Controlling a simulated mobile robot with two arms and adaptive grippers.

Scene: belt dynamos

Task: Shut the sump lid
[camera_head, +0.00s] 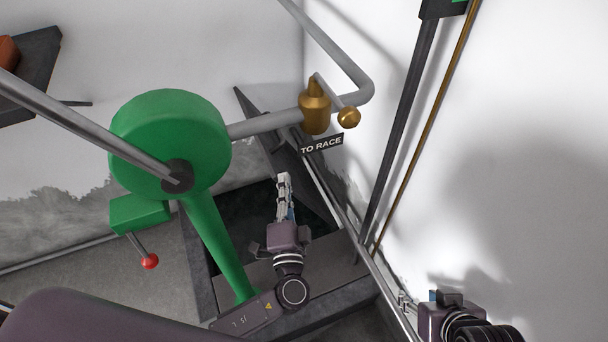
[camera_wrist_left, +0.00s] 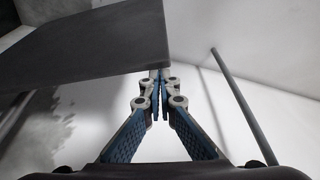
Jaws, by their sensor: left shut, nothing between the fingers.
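The sump lid (camera_head: 252,108) looks like a dark grey panel standing raised at the back of the sump, partly hidden by the pipe and the sign. The sump opening (camera_head: 245,215) is dark and uncovered. My left gripper (camera_head: 284,178) is over the opening, in front of the lid, shut and empty. In the left wrist view its fingertips (camera_wrist_left: 159,80) meet beside the right edge of a dark panel (camera_wrist_left: 95,45), apparently the lid; I cannot tell whether they touch it. My right gripper (camera_head: 405,301) is low at the right, and its fingers are too small to read.
A green pump (camera_head: 170,140) with a grey handle rod stands left of my left gripper. The white wall (camera_head: 530,120) and a dark upright post (camera_head: 400,130) bound the right side.

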